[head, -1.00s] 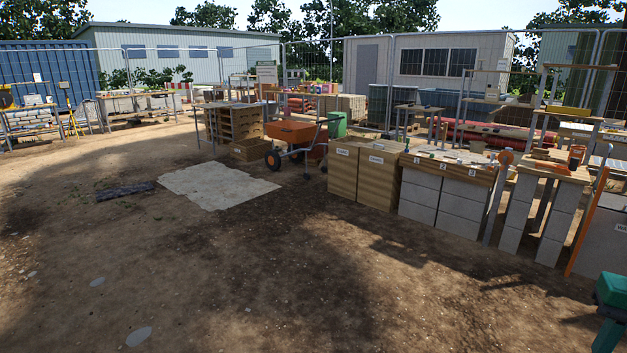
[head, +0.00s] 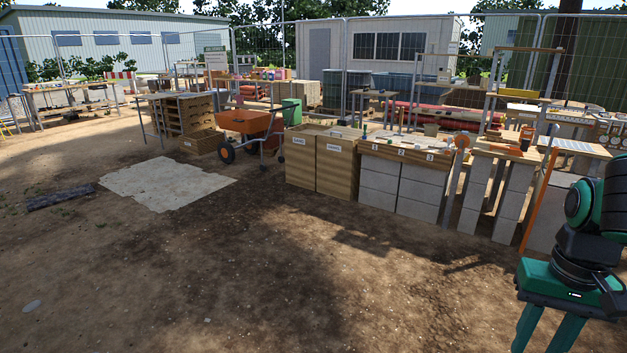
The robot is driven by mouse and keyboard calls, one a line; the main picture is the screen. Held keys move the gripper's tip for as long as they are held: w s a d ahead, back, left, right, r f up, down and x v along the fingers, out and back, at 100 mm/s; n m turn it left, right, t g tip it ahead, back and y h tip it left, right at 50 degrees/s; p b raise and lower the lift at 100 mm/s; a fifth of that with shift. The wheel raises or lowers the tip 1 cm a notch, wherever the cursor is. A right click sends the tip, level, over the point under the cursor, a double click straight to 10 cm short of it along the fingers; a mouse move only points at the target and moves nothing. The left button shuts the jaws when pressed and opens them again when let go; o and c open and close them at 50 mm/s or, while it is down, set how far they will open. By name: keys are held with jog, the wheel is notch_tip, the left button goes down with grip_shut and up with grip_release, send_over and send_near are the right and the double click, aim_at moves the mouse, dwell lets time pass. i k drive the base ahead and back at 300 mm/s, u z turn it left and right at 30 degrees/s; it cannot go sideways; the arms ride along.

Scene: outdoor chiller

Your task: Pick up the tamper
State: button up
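I cannot make out the tamper for certain; small tools on the benches are too small to tell apart. A work surface numbered 1, 2, 3 (head: 400,151) on grey blocks holds several small items. To its right, a wooden-topped stand (head: 505,153) carries orange items. My gripper (head: 546,338) is at the lower right, pointing down, well in front of these benches. Its two green fingers are apart with ground showing between them, and their tips are cut off by the frame edge. I see nothing held between the visible parts.
An orange wheelbarrow (head: 247,122) stands behind a pale ground sheet (head: 165,184). Two wooden boxes (head: 336,165) adjoin the numbered bench. A dark flat strip (head: 60,197) lies at left. An orange post (head: 538,197) leans near my arm. The dirt ground in front is clear.

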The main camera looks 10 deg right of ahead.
aim_at(402, 108)
jog(key=z, duration=0.15)
jog(key=i, duration=1.5)
jog(key=z, duration=0.3)
jog(key=i, duration=1.35)
jog(key=z, duration=0.35)
jog(key=i, duration=4)
jog(key=z, duration=0.05)
